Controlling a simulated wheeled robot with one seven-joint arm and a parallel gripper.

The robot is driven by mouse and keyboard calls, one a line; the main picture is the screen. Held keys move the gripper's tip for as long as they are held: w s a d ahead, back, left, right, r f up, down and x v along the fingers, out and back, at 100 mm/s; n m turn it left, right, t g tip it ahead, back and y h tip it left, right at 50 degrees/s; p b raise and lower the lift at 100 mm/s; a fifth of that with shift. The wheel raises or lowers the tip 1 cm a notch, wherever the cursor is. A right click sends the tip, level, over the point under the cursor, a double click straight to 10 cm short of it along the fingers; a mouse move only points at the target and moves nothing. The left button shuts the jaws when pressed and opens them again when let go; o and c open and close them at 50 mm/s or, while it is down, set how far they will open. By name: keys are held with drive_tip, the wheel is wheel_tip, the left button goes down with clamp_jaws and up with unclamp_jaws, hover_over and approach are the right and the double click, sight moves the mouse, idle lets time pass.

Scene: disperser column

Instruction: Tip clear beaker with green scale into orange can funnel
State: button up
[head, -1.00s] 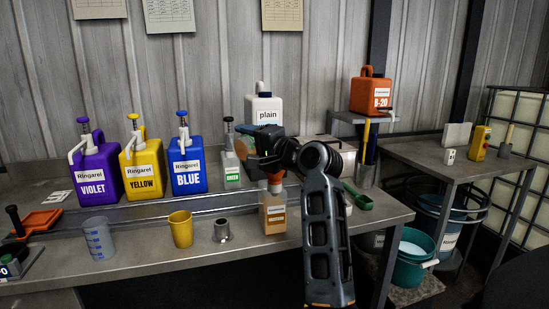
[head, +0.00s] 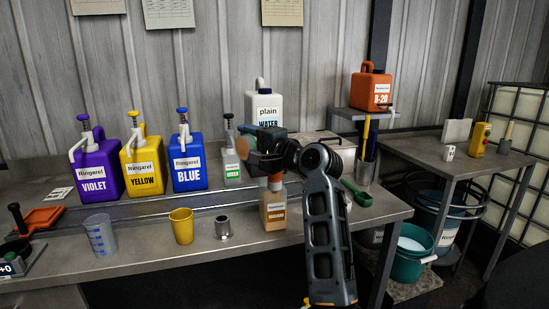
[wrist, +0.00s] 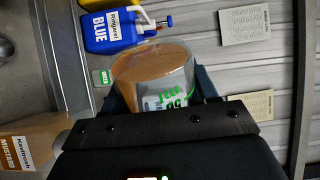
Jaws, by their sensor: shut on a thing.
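My gripper (head: 254,150) is shut on the clear beaker with green scale (wrist: 180,92), which holds brown-orange liquid. The wrist view shows the beaker between the fingers, with liquid on the side towards the bench; I cannot tell its exact tilt. In the head view the beaker is small and partly hidden by the gripper. A tan can with a mustard label (head: 273,210) and an orange top (head: 275,184) stands on the bench just below the gripper. It also shows at lower left in the wrist view (wrist: 28,140). The gripper is above it, apart from it.
Violet (head: 95,170), yellow (head: 142,165) and blue (head: 187,163) pump jugs stand at left. A blue-scaled beaker (head: 100,236), yellow cup (head: 181,226) and metal cup (head: 222,227) stand along the front. An orange B-20 canister (head: 371,88) is on a raised shelf at right.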

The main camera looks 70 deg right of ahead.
drive_tip(key=shift+s+d+r+m+p, duration=0.1)
drive_tip(key=shift+d+r+m+p, duration=0.25)
drive_tip(key=shift+m+p, duration=0.8)
drive_tip(key=shift+s+d+r+m+p, duration=0.15)
drive_tip(key=shift+r+m+p, duration=0.45)
drive_tip(key=shift+p, duration=0.9)
drive_tip(key=shift+s+d+r+m+p, duration=0.1)
drive_tip(key=shift+d+r+m+p, duration=0.15)
drive_tip(key=shift+m, duration=0.55)
drive_tip(key=shift+s+d+r+m+p, duration=0.15)
drive_tip(key=shift+d+m, duration=0.2)
drive_tip(key=shift+m, duration=0.4)
drive_tip(key=shift+w+f, duration=0.1)
idle(0.7)
